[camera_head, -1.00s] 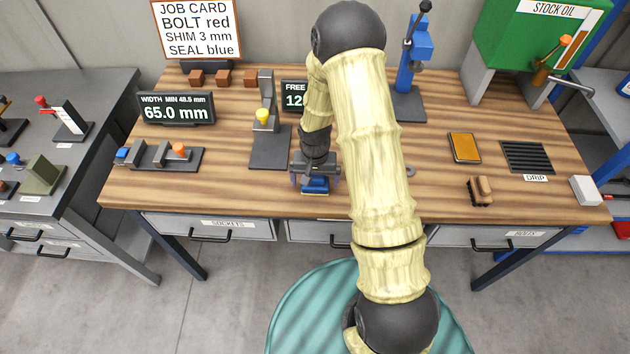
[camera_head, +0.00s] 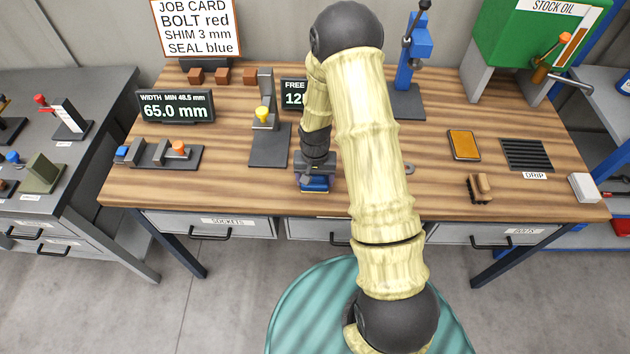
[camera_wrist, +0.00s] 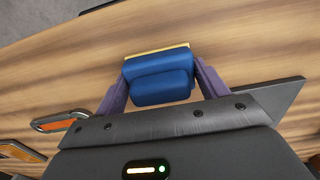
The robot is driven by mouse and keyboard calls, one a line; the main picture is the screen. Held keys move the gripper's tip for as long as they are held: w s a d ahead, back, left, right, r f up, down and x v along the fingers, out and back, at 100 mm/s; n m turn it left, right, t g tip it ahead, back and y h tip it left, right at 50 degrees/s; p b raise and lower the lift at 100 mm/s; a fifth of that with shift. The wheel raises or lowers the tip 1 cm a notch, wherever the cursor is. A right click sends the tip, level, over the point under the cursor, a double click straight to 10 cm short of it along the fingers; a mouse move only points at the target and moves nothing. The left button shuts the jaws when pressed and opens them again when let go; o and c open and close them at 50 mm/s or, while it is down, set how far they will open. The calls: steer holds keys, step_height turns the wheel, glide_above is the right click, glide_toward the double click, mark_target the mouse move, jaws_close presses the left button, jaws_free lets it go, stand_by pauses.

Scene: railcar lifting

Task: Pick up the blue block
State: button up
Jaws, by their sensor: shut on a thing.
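The blue block (camera_head: 314,184) is on the wooden workbench near its front edge, below my gripper (camera_head: 314,178) in the head view. In the wrist view, the blue block (camera_wrist: 160,78) has a yellow strip along its far edge. The purple fingers of my gripper (camera_wrist: 160,85) are closed on its left and right sides. My gripper points down over the bench. I cannot tell whether the block touches the bench top.
A black fixture with a yellow knob (camera_head: 263,115) stands left of my gripper. A black fixture with blue and orange parts (camera_head: 160,156) is farther left. A wooden-handled brush (camera_head: 480,188) and an orange-topped tray (camera_head: 463,145) lie to the right.

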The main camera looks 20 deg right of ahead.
step_height(320, 180, up, 10)
steer(key=shift+r+b, duration=0.1)
steer(key=shift+b, duration=1.05)
steer(key=o, duration=0.3)
steer(key=shift+c, duration=0.7)
steer(key=shift+w, duration=0.1)
